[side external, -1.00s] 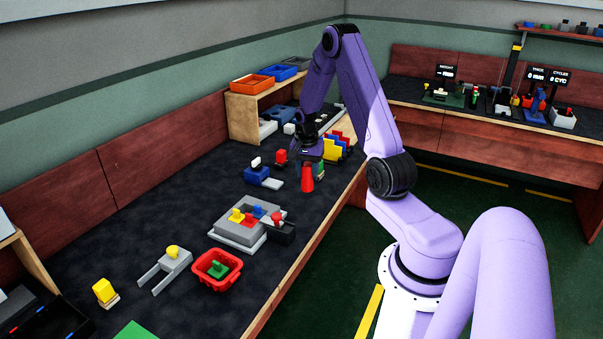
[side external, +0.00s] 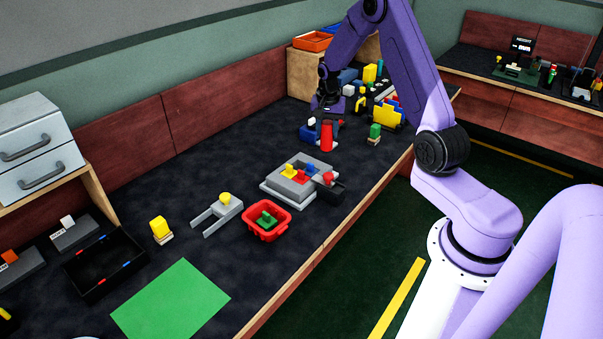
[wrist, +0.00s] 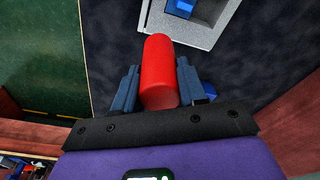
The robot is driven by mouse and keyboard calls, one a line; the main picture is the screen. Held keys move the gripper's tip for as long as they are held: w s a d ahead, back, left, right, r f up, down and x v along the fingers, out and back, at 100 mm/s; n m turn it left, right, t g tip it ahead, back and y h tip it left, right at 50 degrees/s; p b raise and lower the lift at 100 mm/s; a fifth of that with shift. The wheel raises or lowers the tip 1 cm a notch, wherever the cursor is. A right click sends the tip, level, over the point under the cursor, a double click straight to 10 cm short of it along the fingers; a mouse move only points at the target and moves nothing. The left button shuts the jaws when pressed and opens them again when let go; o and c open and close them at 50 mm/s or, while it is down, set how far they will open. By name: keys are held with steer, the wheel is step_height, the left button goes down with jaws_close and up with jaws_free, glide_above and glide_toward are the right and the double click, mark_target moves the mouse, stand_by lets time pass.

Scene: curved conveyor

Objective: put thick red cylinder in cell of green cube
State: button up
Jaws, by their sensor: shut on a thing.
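The thick red cylinder (side external: 327,136) is upright between the fingers of my gripper (side external: 327,106). In the wrist view the red cylinder (wrist: 159,75) is clasped between the two grey-blue fingers. A green block (side external: 375,130) stands on a small base to the right of the cylinder. A green knobbed piece (side external: 266,218) is in the red basket (side external: 284,228) nearer the camera. A grey board (side external: 277,190) between them holds yellow, blue and red pieces. Which green thing is the cube, and its cell, I cannot tell.
A blue piece (side external: 307,133) sits just left of the cylinder. A yellow rack with coloured plates (side external: 388,112) stands at the right. A grey fork with a yellow knob (side external: 215,214) and a green mat (side external: 170,300) lie nearer the camera. Dark table is bare between the cylinder and board.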

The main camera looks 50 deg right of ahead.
steer(key=w+a+f+n, duration=0.1)
steer(key=w+a+n, duration=0.1)
steer(key=w+a, duration=0.4)
steer(key=f, duration=0.3)
steer(key=w+f, duration=0.1)
steer(key=f, duration=0.2)
steer(key=d+f, duration=0.1)
steer(key=f, duration=0.3)
steer(key=shift+w+d, duration=0.1)
steer(key=shift+w, duration=0.15)
steer(key=o, duration=1.1)
steer(key=shift+f, duration=0.1)
